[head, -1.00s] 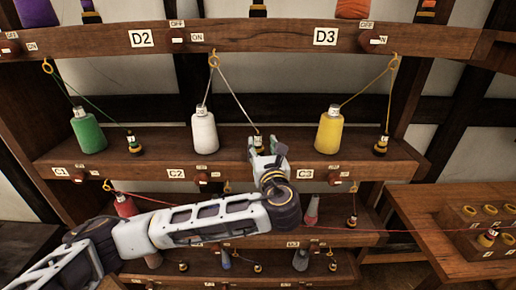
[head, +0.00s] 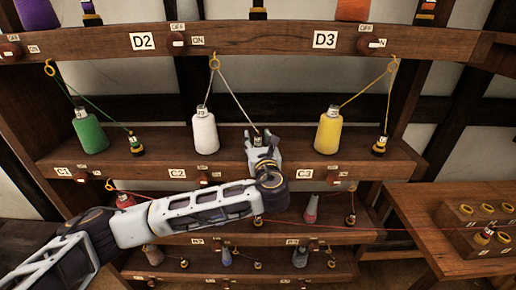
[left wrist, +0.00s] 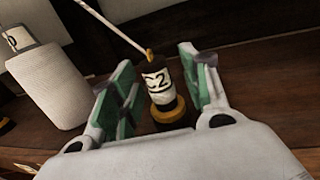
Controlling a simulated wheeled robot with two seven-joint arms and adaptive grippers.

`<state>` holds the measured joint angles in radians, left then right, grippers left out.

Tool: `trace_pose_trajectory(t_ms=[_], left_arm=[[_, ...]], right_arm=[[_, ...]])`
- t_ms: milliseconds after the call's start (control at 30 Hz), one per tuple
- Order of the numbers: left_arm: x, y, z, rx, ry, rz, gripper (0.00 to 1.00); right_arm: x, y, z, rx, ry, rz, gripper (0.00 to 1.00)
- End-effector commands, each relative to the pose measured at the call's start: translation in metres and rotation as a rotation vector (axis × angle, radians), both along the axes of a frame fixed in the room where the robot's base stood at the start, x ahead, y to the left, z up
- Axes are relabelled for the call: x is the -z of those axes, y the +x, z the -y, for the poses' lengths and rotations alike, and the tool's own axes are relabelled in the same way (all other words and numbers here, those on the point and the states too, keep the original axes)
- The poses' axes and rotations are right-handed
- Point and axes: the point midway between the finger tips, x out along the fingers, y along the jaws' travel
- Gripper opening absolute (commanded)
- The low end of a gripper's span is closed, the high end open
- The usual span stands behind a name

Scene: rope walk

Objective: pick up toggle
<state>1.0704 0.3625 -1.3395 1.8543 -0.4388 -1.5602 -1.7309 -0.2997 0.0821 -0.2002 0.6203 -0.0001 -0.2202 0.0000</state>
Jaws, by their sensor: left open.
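The toggle (left wrist: 165,107) is a small dark peg with a white C2 label and a yellow ring near its base. It stands on the middle shelf with a white thread tied at its top. In the head view the toggle (head: 257,141) shows only by its top, with the rest hidden by my left gripper (head: 262,137). In the left wrist view my left gripper (left wrist: 157,66) is open, one green-padded finger on each side of the toggle. I cannot tell whether either finger touches it. My right gripper is not in view.
A white spool (head: 205,131) stands left of the toggle, its thread running up through a ring (head: 214,63) to the toggle. A yellow spool (head: 328,130) and another toggle (head: 379,146) stand to the right. A red thread (head: 330,228) crosses below toward a wooden block (head: 470,228).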

Motion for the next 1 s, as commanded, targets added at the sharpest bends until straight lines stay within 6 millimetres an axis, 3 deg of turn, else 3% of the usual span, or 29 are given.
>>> trace_pose_trajectory(t_ms=[167,500,1000], left_arm=[[0.0001,-0.0001,-0.0001,0.000,0.000,0.000,0.44],[0.0003,-0.0001,-0.0002,-0.001,0.000,-0.001,0.00],[-0.0038,0.0000,-0.0002,-0.001,0.000,-0.001,0.00]], right_arm=[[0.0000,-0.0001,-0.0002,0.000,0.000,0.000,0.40],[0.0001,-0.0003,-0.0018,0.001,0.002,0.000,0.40],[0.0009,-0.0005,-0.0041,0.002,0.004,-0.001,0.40]])
